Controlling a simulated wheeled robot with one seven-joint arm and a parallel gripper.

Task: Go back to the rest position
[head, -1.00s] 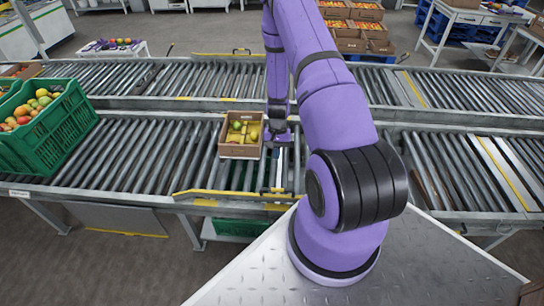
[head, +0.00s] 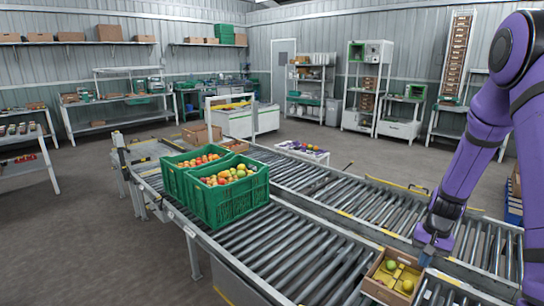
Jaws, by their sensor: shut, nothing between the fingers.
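My purple arm (head: 478,140) comes in at the right edge and reaches down over the roller conveyor. My gripper (head: 427,260) is at its lower end, shut and empty, just behind and above a small cardboard box (head: 372,286). The fingertips are small and partly hidden by the gripper body. The box stands on the near conveyor and holds a few green and yellow tomatoes in yellow dividers. I cannot tell whether the gripper touches the box.
Two green crates (head: 238,213) of mixed tomatoes stand on the near conveyor (head: 300,245) to the left. The far conveyor (head: 345,190) runs behind it. A small white table (head: 303,150) with purple items stands beyond. The floor at left (head: 70,230) is clear.

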